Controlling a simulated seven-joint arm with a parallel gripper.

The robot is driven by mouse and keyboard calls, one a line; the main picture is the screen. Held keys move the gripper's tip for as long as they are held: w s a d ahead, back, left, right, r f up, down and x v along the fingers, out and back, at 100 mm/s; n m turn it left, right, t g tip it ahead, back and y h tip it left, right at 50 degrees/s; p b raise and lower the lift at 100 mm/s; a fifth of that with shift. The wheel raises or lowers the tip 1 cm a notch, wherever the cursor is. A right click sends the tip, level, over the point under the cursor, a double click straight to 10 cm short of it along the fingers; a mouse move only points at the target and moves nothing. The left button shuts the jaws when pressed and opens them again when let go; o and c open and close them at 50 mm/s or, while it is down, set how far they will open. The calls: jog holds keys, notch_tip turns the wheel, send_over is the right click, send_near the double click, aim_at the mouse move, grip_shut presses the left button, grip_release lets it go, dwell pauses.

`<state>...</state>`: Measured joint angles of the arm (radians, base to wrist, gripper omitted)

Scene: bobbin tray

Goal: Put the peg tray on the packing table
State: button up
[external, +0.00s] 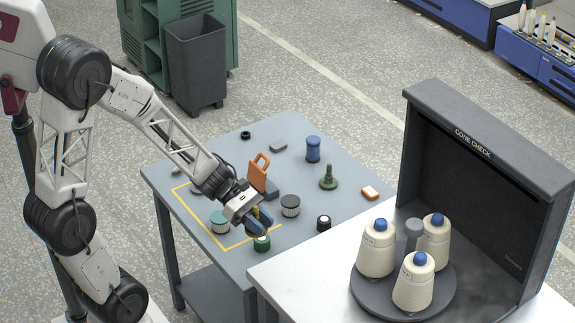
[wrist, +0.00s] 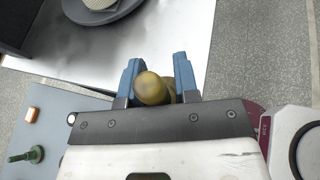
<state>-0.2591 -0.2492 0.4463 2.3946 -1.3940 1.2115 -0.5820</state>
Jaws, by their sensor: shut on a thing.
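My gripper (external: 260,224) is over the front of the blue-grey table (external: 225,147), its blue fingers pointing down. In the wrist view, my gripper (wrist: 158,75) is shut on an olive-yellow round-topped thing (wrist: 153,88), which sits between the two fingers. Only its rounded end shows clearly; the rest is hidden by the gripper. I cannot make out a peg tray for certain in either view, nor tell which table is the packing table. A white-topped table (external: 300,283) stands to the right; it also shows in the wrist view (wrist: 180,30).
Near my gripper are a green spool (external: 262,243), a teal spool (external: 220,222), a dark spool (external: 290,206) and an orange-handled tool (external: 259,172). A green peg-like piece (external: 328,178) and blue spool (external: 313,149) stand behind. A dark CONE CHECK booth (external: 480,150) with cones (external: 376,250) occupies the white table.

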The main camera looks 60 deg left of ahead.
jog(key=s+d+f+m+g, duration=0.2)
jog(key=s+d+f, duration=0.3)
jog(key=s, duration=0.3)
jog(key=shift+f+g+h, duration=0.3)
jog(key=shift+f, duration=0.1)
dwell(0.5)
send_over(305, 272)
jog(key=shift+f, duration=0.7)
jog(key=shift+f, duration=1.8)
jog(key=shift+f, duration=0.1)
jog(key=o, duration=0.9)
